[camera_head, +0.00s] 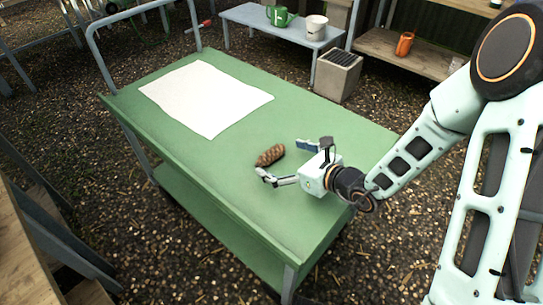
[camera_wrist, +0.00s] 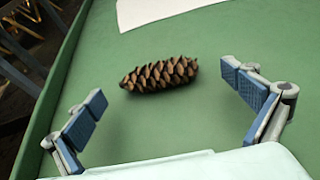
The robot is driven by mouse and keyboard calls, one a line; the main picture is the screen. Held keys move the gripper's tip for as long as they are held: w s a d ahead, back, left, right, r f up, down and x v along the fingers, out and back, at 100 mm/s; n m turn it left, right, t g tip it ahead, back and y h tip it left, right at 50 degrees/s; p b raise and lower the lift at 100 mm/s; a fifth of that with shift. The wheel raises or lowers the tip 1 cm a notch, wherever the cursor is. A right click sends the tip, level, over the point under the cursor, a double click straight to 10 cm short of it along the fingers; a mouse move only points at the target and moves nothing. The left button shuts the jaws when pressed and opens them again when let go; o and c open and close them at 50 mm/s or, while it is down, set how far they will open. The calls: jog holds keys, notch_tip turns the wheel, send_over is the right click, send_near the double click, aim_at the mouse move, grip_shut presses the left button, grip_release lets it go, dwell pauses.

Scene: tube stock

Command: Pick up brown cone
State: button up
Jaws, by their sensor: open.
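The brown cone (camera_head: 270,155) lies on its side on the green table (camera_head: 190,165), near the middle of its right half in the head view. In the wrist view the cone (camera_wrist: 160,75) lies crosswise, just beyond my fingertips and between their lines. My gripper (camera_head: 283,160) is low over the table to the right of the cone. In the wrist view my gripper (camera_wrist: 172,95) has its two blue-padded fingers spread wide with nothing between them. The cone appears apart from both fingers.
A white sheet (camera_head: 205,97) lies flat on the table's far left part, and its edge shows in the wrist view (camera_wrist: 150,12). A metal rail rises at the table's far left end. A bench (camera_head: 270,22) with a green watering can (camera_head: 280,16) and a white pot (camera_head: 316,27) stands behind. The tabletop around the cone is clear.

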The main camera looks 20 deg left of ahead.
aim_at(274, 156)
jog(key=x, duration=0.4)
jog(key=shift+s+b, duration=0.15)
jog(key=shift+b, duration=0.2)
jog(key=c, duration=1.2)
jog(key=shift+o, duration=0.2)
